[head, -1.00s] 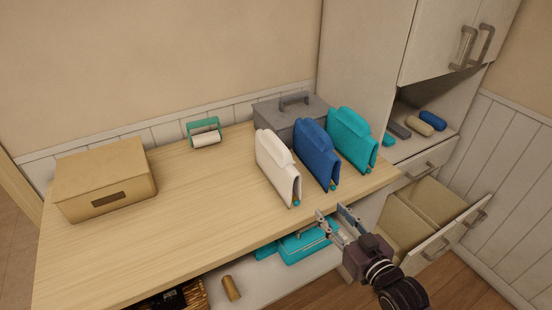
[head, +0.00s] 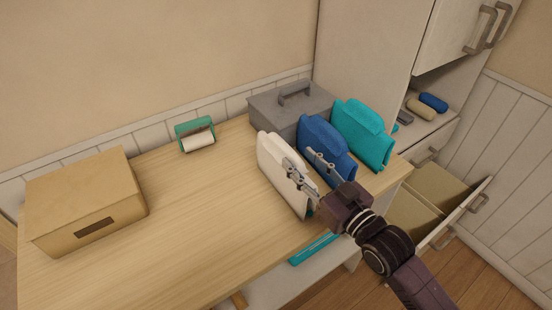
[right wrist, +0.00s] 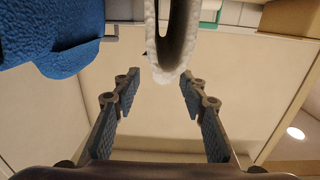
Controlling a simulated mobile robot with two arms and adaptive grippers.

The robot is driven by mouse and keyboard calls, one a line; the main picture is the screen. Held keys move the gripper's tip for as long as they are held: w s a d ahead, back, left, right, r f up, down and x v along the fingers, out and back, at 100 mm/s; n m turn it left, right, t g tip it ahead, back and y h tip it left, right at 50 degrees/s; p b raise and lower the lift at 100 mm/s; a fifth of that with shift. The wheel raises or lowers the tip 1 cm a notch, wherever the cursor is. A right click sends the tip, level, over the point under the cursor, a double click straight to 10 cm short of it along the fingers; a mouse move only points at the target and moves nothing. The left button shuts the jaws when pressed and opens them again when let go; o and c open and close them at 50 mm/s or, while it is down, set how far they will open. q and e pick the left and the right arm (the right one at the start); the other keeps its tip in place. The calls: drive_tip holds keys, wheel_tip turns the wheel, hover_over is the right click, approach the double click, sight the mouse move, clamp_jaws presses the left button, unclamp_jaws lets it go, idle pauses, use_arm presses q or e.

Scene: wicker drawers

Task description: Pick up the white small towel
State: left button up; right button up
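The white small towel (head: 277,168) stands folded upright on the wooden table, leftmost of three folded towels in the head view. My right gripper (head: 302,160) is open over the table at the towel's right side, between it and the blue towel (head: 322,140) in the picture. In the right wrist view the white towel's edge (right wrist: 173,62) hangs at the top centre between the two spread fingers (right wrist: 158,85), and the blue towel (right wrist: 55,40) is at upper left. I cannot tell whether the fingers touch the white towel. My left gripper is not in view.
A teal towel (head: 360,130) stands right of the blue one. A grey toolbox (head: 275,107) is behind them. A tan box (head: 85,195) and a green-framed roll holder (head: 195,134) stand farther left. Open drawers (head: 425,210) are at right. The table's left middle is clear.

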sight(285, 144)
drive_tip(key=shift+w+a+r+p, duration=0.2)
drive_tip(key=shift+w+a+p, duration=0.1)
drive_tip(key=shift+w+a, duration=0.25)
drive_tip(key=shift+w+a+r+p, duration=0.2)
drive_tip(key=shift+w+a+p, duration=0.15)
drive_tip(key=shift+w, duration=0.3)
drive_tip(key=x, duration=0.3)
drive_tip(key=shift+w+a+f+p, duration=0.15)
drive_tip(key=shift+a+p, duration=0.1)
drive_tip(key=shift+p, duration=0.15)
drive_tip(key=shift+w+a, duration=0.15)
drive_tip(key=c, duration=1.1)
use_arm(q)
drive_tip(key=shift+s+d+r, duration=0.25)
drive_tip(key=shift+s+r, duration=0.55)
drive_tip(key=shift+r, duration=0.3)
use_arm(e)
clamp_jaws()
